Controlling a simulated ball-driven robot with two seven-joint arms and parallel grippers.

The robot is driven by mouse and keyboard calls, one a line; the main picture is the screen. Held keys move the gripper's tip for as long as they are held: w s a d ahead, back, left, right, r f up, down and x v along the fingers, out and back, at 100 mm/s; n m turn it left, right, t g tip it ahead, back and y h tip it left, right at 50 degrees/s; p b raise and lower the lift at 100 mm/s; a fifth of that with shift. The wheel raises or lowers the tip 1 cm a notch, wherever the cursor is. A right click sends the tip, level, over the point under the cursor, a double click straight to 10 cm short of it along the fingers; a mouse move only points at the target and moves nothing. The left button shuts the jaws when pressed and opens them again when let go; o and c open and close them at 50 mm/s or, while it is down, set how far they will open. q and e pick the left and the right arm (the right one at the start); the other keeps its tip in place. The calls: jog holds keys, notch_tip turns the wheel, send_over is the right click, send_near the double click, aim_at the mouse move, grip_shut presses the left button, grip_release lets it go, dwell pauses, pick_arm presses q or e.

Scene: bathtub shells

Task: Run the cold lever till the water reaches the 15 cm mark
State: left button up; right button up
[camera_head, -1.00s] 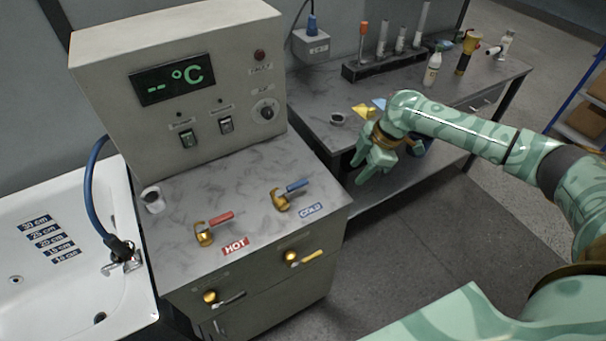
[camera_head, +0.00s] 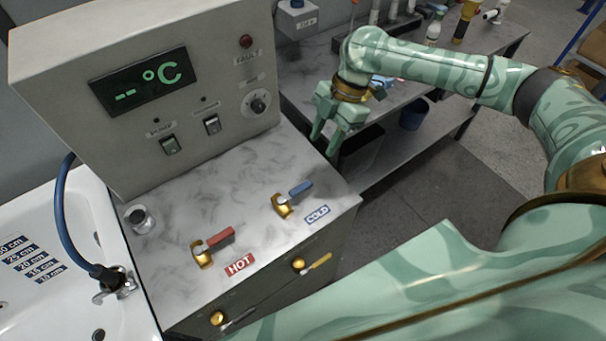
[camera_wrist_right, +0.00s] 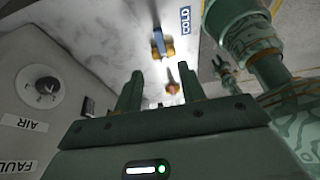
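The cold lever (camera_head: 294,193), a blue handle on a brass base, stands on the marble counter above the COLD label (camera_head: 317,215). It also shows in the right wrist view (camera_wrist_right: 158,42), beyond the fingers. The hot lever (camera_head: 214,242) has a red handle, left of the cold one. My right gripper (camera_head: 325,145) is open and empty, above and right of the cold lever, apart from it. Its two fingers show spread in the wrist view (camera_wrist_right: 160,88). The white tub (camera_head: 75,215) is at left, with the 15 cm mark (camera_head: 42,270) among its depth labels. I see no water in its visible part.
A control box (camera_head: 150,90) with a display showing dashes and °C stands behind the levers. A blue hose (camera_head: 65,220) runs down to the tub fitting (camera_head: 115,284). A dark side bench (camera_head: 400,95) stands at right.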

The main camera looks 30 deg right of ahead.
send_near(303, 186)
pick_arm(q)
notch_tip(303, 186, down, 2)
jog(key=shift+s+a+f+b, duration=0.1)
jog(key=shift+s+f+b, duration=0.1)
jog(key=shift+b, duration=0.8)
pick_arm(e)
jog(key=x, duration=0.8)
jog(key=shift+r, duration=0.1)
grip_shut()
